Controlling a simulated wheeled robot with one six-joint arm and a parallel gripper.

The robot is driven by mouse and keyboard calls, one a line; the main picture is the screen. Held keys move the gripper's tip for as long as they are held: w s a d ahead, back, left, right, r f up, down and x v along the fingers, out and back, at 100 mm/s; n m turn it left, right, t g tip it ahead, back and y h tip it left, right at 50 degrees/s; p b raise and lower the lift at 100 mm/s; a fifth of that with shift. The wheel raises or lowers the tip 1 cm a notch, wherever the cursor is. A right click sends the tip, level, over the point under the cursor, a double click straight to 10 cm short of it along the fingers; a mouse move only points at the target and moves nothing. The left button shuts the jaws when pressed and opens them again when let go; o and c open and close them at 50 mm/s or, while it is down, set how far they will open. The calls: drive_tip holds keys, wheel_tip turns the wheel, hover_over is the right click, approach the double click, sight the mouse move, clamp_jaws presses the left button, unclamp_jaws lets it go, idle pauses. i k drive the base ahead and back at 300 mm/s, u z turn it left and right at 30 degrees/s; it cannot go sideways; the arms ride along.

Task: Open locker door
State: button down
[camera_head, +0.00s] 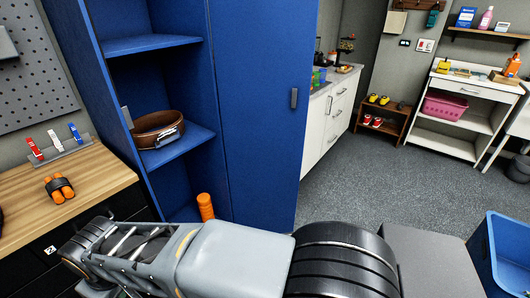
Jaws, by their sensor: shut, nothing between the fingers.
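The tall blue locker (172,42) stands left of centre. Its left part is open to view, with blue shelves inside. A flat blue door panel (255,130) is at its right, with a small dark handle (294,98) near the panel's right edge. I cannot tell whether this panel is closed or swung outward. A small grey plate (127,117) shows at the left edge of the opening. My gripper (84,240) is low at the left, in front of the locker and near the bench. It is shut and empty, apart from the door and handle.
A brown belt (158,128) lies on a locker shelf; an orange roller (206,207) stands below. A wooden bench (95,185) holds clips and an orange-handled item at left. A blue crate (500,255) stands at right. Grey floor (375,185) is clear beyond the locker.

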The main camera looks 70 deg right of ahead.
sight(263, 50)
drive_tip(key=u, duration=1.15)
drive_tip(key=k, duration=1.35)
drive_tip(key=z, duration=2.25)
drive_tip(key=i, duration=0.5)
drive_tip(key=u, duration=0.1)
